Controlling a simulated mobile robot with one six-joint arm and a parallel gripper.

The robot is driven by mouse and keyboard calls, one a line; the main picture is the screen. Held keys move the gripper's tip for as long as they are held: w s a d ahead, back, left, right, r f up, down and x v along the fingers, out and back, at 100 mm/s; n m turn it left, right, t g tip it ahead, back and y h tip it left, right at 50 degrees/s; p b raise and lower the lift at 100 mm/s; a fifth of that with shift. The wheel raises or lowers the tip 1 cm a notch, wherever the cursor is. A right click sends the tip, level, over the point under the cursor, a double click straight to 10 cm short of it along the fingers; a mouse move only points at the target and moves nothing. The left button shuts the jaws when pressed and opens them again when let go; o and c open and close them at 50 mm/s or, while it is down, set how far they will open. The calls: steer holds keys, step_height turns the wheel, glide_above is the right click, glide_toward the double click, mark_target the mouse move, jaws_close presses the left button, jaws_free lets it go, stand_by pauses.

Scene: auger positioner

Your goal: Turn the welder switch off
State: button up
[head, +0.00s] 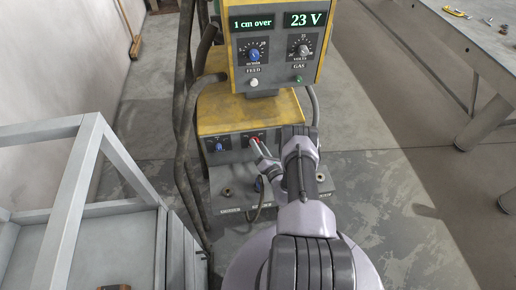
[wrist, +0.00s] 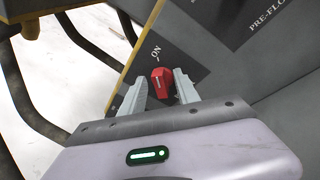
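The welder (head: 262,108) is a yellow and grey machine with a display box on top. Its red switch (head: 254,141) is on the lower front panel. In the wrist view the red switch (wrist: 162,83) is a small knob with a pale mark, on a dark plate, near the printed word ON. My gripper (head: 262,158) is at the panel, just in front of the switch. In the wrist view my gripper (wrist: 160,76) is open, one finger on each side of the switch. I cannot tell whether either finger touches it. My gripper partly hides the panel in the head view.
Dark hoses (head: 186,150) hang along the welder's left side. A grey metal frame (head: 75,200) stands at left, and a metal table (head: 470,45) with tools at upper right. Floor to the right is clear.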

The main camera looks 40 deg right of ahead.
steer(key=shift+w, duration=0.15)
jaws_close()
steer(key=shift+r+n, duration=0.1)
steer(key=shift+n, duration=0.2)
steer(key=shift+w+a+r+n+g+h+p, duration=0.15)
steer(key=shift+a+n+g+h, duration=0.45)
steer(key=shift+n, duration=1.75)
steer(key=shift+w+d+n+g+h+p, duration=0.2)
steer(key=shift+n+g, duration=0.8)
steer(key=shift+n, duration=1.4)
steer(key=shift+w+a+r+n+g+h+p, duration=0.15)
steer(key=shift+a+n+g+h, duration=0.5)
steer(key=shift+n, duration=1.7)
steer(key=shift+d+f, duration=0.1)
steer(key=shift+d, duration=0.1)
